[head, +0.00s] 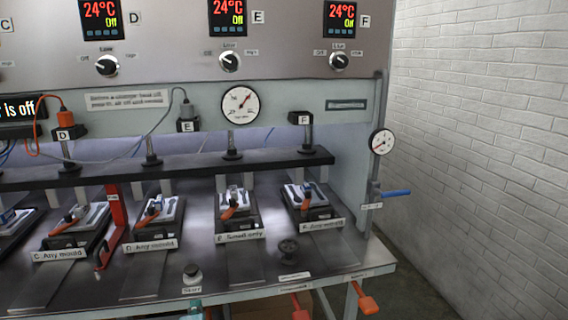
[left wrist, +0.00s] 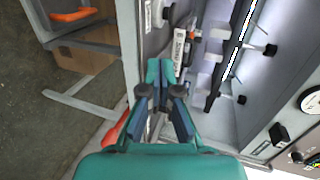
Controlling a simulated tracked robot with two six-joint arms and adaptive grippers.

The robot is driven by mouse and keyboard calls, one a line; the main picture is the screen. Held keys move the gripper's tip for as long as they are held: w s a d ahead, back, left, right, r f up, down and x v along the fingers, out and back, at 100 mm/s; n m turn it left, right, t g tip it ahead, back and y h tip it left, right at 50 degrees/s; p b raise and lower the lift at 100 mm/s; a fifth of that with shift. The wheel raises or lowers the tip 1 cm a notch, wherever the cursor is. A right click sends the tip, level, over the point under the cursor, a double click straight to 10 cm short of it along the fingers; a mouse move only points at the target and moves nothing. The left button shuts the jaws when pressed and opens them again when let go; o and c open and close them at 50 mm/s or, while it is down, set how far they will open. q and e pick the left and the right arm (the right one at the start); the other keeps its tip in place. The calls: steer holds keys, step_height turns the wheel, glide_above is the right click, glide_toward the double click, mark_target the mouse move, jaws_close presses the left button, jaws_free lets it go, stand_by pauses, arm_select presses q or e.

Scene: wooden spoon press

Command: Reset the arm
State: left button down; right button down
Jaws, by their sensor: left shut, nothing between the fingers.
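My left gripper (left wrist: 160,76) is teal and dark, and its fingertips are together with nothing between them in the left wrist view. It is beside the front edge of the press bench. In the head view only a bit of teal, which looks like my left gripper (head: 194,314), shows at the bottom edge below the bench front. My right gripper is in neither view. The press bench (head: 200,250) carries a row of moulds with orange handles, including the E mould (head: 234,205) and the F mould (head: 308,198).
A red upright lever (head: 114,220) stands between stations C and D. A black knob (head: 288,249) and a button (head: 192,274) sit near the front edge. Orange handles (head: 367,303) hang below it. A blue-handled valve (head: 395,193) sticks out right, with open floor before the brick wall (head: 480,130).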

arm_select(q)
steer(key=s+a+f+n+g+h+p, duration=0.1)
steer(key=s+a+f+g, duration=0.2)
steer(key=f, duration=0.6)
steer(key=s+f+g+h+p, duration=0.15)
steer(key=s+f, duration=0.25)
steer(key=f, duration=0.6)
steer(key=s+d+f+n+g+h, duration=0.2)
steer(key=s+d+f+n+g, duration=0.2)
steer(key=s+n, duration=0.4)
steer(key=s+d+f+n+g+h, duration=0.3)
steer(key=s+d+f+n+g, duration=0.2)
steer(key=s+n, duration=0.3)
steer(key=shift+s+d+p, duration=0.45)
steer(key=shift+s, duration=1.4)
steer(key=shift+f, duration=0.1)
